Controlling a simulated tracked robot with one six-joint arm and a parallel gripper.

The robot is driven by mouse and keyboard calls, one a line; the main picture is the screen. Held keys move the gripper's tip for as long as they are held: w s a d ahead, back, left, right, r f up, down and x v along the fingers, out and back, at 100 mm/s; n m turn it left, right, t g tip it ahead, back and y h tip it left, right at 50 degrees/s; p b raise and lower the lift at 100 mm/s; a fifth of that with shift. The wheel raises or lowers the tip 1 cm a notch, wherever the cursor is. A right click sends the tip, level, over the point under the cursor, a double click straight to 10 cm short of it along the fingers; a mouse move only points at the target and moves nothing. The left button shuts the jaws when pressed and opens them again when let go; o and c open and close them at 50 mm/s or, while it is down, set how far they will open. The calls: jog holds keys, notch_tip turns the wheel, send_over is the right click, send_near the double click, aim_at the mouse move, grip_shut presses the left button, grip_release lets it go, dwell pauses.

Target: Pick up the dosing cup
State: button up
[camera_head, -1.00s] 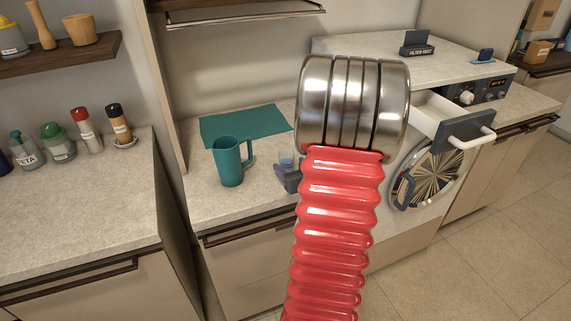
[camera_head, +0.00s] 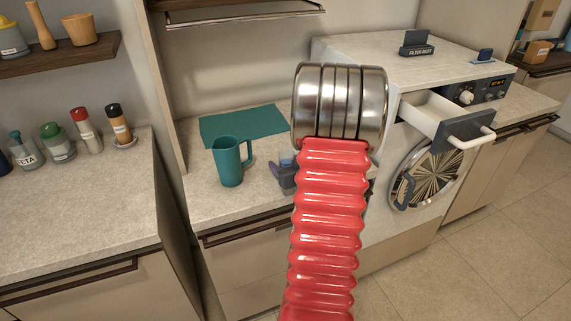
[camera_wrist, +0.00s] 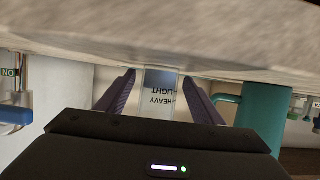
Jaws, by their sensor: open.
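The dosing cup (camera_wrist: 161,97) is clear, with the words LIGHT and HEAVY printed on it, and appears upside down in the wrist view. It stands between the two purple fingers of my gripper (camera_wrist: 158,77), which are spread, with a gap showing on each side of it. In the head view, a small pale blue piece of the cup (camera_head: 286,158) shows beside the dark jaws. The red arm and steel wrist hide part of that area.
A teal mug (camera_head: 228,163) stands close to the left of my gripper; it also shows in the wrist view (camera_wrist: 262,118). A teal mat (camera_head: 240,124) lies behind it. To the right are the washing machine (camera_head: 370,50) and its open drawer (camera_head: 462,130).

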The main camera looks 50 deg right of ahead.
jog(key=shift+c, duration=0.4)
jog(key=c, duration=1.1)
jog(key=shift+r, duration=0.15)
jog(key=shift+r, duration=4.8)
